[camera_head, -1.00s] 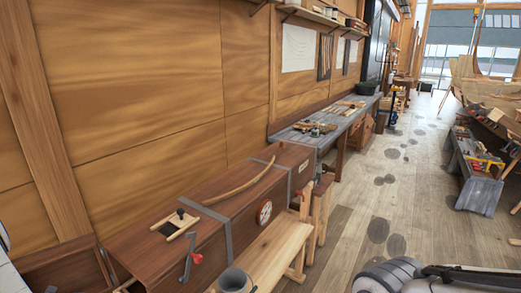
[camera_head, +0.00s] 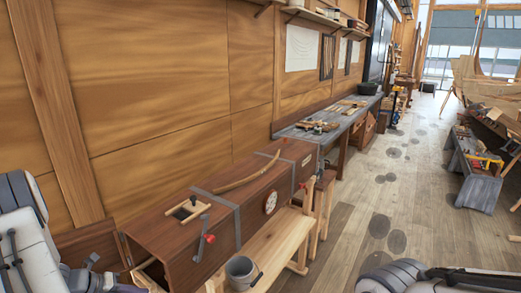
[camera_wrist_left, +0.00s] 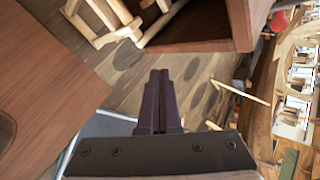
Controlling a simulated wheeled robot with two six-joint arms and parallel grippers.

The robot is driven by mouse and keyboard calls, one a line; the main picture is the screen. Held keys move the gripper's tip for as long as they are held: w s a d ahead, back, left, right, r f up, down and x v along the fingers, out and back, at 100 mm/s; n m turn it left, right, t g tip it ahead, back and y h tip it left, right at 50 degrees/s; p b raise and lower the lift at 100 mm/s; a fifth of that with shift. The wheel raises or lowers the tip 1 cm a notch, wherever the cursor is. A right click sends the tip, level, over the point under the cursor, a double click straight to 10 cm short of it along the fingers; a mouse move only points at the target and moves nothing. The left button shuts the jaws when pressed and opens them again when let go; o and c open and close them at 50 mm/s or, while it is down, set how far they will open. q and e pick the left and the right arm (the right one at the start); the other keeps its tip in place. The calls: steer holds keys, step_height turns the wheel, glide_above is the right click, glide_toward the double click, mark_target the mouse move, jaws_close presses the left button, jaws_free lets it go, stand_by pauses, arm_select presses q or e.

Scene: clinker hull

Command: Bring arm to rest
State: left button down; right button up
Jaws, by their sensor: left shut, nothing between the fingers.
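My left arm (camera_head: 25,235) comes in from the left edge in the head view, white and grey, beside the open end of the long brown chest. Its dark end lies low at the left, and its fingertips cannot be made out there. In the left wrist view my left gripper (camera_wrist_left: 160,90) has its two dark fingers together with nothing between them. My right arm (camera_head: 395,276) shows at the bottom edge in the head view, with a dark part reaching right. The state of its jaws cannot be told.
The long brown chest (camera_head: 180,238) stands along the wall, with a curved wooden strip (camera_head: 247,173) on top. A pale bench (camera_head: 265,245) with a grey bucket (camera_head: 241,271) is in front. A grey workbench (camera_head: 335,125) stands beyond. The floor (camera_head: 385,190) to the right is mostly clear.

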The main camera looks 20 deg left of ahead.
arm_select(q)
steer(key=w+d+r+m+g+h+b, duration=0.1)
steer(key=d+r+m+g+b, duration=0.2)
steer(key=d+m, duration=1)
steer(key=w+d+r+m+g+b, duration=0.1)
steer(key=d+r+m+g, duration=0.3)
steer(key=d+m, duration=0.95)
steer(key=s+d+r+m+y+b, duration=0.1)
steer(key=s+d+m+y+b, duration=0.1)
steer(key=s+d+m, duration=0.5)
steer(key=s+d+r+m+y+b, duration=0.1)
steer(key=s+d+m, duration=0.7)
steer(key=m, duration=1)
steer(key=s+y, duration=0.1)
steer(key=s, duration=0.2)
steer(key=shift+y+b, duration=0.4)
steer(key=shift+d, duration=0.1)
